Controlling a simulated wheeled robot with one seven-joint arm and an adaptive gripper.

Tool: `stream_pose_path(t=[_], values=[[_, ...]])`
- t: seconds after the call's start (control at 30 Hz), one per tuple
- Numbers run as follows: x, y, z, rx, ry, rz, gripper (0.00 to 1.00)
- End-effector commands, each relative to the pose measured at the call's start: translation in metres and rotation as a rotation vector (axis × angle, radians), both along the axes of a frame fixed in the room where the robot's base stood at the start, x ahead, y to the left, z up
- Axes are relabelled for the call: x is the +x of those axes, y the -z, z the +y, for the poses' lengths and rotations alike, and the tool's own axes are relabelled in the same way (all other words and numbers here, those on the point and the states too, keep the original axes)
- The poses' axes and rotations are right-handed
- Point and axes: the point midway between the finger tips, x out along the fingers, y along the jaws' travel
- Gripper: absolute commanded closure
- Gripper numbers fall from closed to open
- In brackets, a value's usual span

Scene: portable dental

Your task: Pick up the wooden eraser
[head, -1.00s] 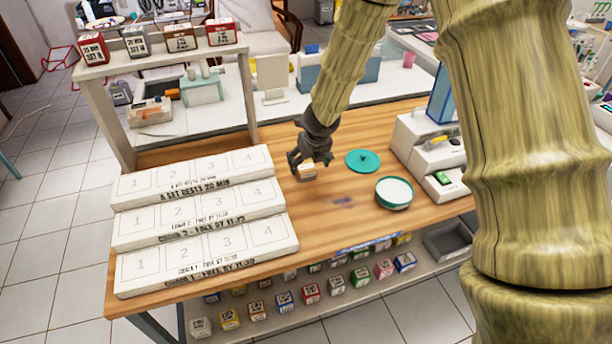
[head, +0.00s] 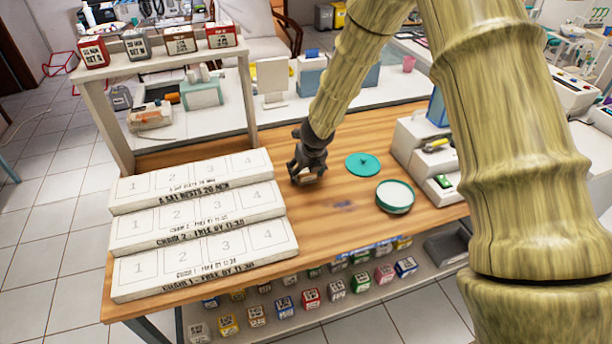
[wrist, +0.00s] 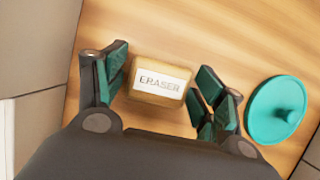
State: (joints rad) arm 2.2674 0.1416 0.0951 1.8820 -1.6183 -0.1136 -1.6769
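The wooden eraser (wrist: 159,82) is a small pale wood block with a white label reading ERASER, lying on the wooden tabletop. In the wrist view it sits between the two green-padded fingers of my gripper (wrist: 160,92). The fingers are spread, with a small gap beside the left one and a gap beside the right one. In the head view my gripper (head: 306,176) is low over the table, right of the stepped white boards, and the eraser is mostly hidden by the fingers.
A teal lid with a knob (wrist: 277,110) lies just right of the gripper; it also shows in the head view (head: 362,164). A round teal-rimmed container (head: 395,195) stands nearby. Stepped numbered boards (head: 196,218) fill the left side. A white box unit (head: 425,150) stands at right.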

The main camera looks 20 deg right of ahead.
Motion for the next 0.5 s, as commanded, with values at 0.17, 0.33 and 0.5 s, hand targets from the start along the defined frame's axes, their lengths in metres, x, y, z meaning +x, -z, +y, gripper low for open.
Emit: stream_pose_path(t=[0.17, 0.33, 0.5], values=[[-0.0001, 0.0002, -0.0001, 0.000, 0.000, 0.000, 0.69], [-0.0001, 0.0002, -0.0002, 0.000, 0.000, 0.000, 0.69], [-0.0001, -0.0030, -0.0001, 0.000, 0.000, 0.000, 0.69]])
